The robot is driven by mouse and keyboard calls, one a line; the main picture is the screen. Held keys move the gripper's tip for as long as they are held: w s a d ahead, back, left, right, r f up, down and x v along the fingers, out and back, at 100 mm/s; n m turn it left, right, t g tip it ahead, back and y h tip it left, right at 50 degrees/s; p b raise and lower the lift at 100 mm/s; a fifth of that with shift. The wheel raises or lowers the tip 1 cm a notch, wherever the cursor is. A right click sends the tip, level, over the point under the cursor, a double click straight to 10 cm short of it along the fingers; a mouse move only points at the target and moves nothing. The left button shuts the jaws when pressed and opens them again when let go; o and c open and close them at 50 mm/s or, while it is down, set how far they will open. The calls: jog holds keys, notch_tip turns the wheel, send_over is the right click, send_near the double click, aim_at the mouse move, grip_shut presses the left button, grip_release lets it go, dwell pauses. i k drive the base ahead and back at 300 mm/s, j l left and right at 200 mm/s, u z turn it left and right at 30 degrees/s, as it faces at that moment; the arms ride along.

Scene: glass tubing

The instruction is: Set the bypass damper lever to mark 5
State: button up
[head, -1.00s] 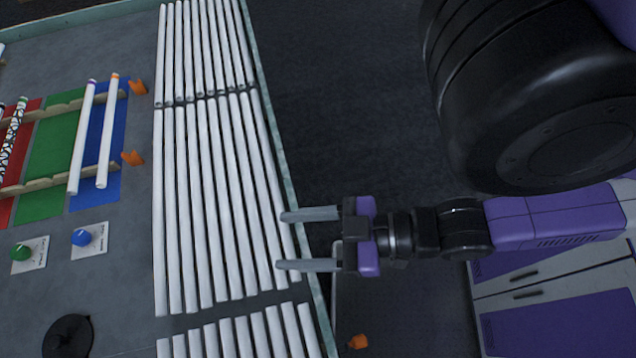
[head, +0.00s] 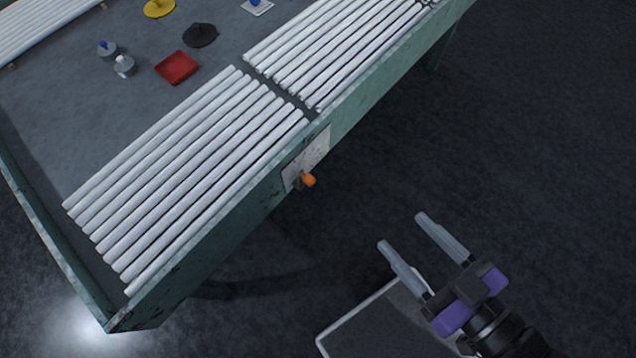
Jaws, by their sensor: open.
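The damper lever has an orange knob (head: 307,179) and sits on a pale plate (head: 309,158) on the side of the green table. The plate has small dark marks, too small to read. I cannot tell which mark the lever points at. My gripper (head: 405,231) is open and empty, with its two grey fingers apart. It is to the lower right of the lever, clear of it, and its fingers point up and left.
The table's edge (head: 345,115) runs diagonally, with several white tubes (head: 190,170) laid in rows on top. A red tray (head: 177,67) and a black disc (head: 200,35) stand further in. A grey, pale-rimmed surface (head: 385,325) is below my gripper. Dark floor lies to the right.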

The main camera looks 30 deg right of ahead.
aim_at(309, 180)
jog(key=k, duration=0.15)
jog(key=k+l+u, duration=0.15)
jog(key=l, duration=0.2)
jog(key=k+l+u, duration=0.2)
jog(key=l, duration=0.2)
jog(key=l+u, duration=0.15)
jog(key=l, duration=0.2)
